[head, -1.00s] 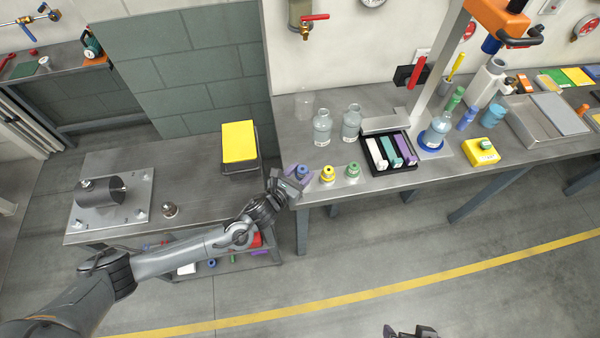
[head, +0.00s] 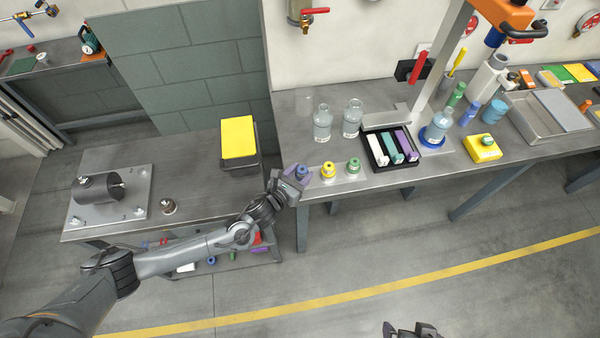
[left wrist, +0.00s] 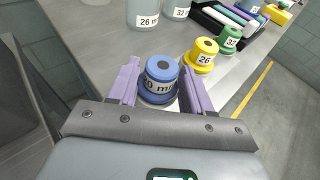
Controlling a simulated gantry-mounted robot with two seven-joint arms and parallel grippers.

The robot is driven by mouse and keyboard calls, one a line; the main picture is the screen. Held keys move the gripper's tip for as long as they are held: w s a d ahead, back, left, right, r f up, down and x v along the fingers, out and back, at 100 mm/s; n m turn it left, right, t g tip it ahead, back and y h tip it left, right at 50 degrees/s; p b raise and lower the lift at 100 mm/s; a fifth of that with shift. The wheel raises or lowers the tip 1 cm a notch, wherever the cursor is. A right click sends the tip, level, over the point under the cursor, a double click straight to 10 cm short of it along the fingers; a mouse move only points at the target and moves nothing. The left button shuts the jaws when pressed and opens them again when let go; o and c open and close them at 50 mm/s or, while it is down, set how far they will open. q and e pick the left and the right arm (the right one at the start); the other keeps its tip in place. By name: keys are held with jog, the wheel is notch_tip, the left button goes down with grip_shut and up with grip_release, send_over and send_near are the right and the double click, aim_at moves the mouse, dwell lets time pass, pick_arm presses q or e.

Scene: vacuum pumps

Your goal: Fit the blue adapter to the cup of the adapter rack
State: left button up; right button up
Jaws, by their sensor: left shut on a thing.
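The blue adapter (head: 302,171) is at the left end of the adapter rack (head: 341,180), a pale plate at the bench's front edge. My left gripper (head: 297,173) is shut on it. In the left wrist view the blue adapter (left wrist: 161,76) is upright between the two purple fingers (left wrist: 160,88), its label partly reading "0 mm". A yellow adapter (head: 327,172) and a green adapter (head: 353,168) stand in line to its right. The cup under the blue adapter is hidden. Part of my right gripper (head: 410,332) shows at the bottom edge, away from the bench.
Two clear bottles (head: 322,125) stand behind the rack. A black tray (head: 374,151) with white, green and purple pieces lies to the right. A bottle on a blue ring (head: 432,139) and a yellow block (head: 482,149) are farther right. A yellow-topped black bin (head: 238,138) is left.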

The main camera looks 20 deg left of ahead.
pick_arm(q)
jog(key=shift+f, duration=0.35)
dwell(0.7)
jog(key=o, duration=1.5)
jog(key=shift+c, duration=0.2)
jog(key=v, duration=1.1)
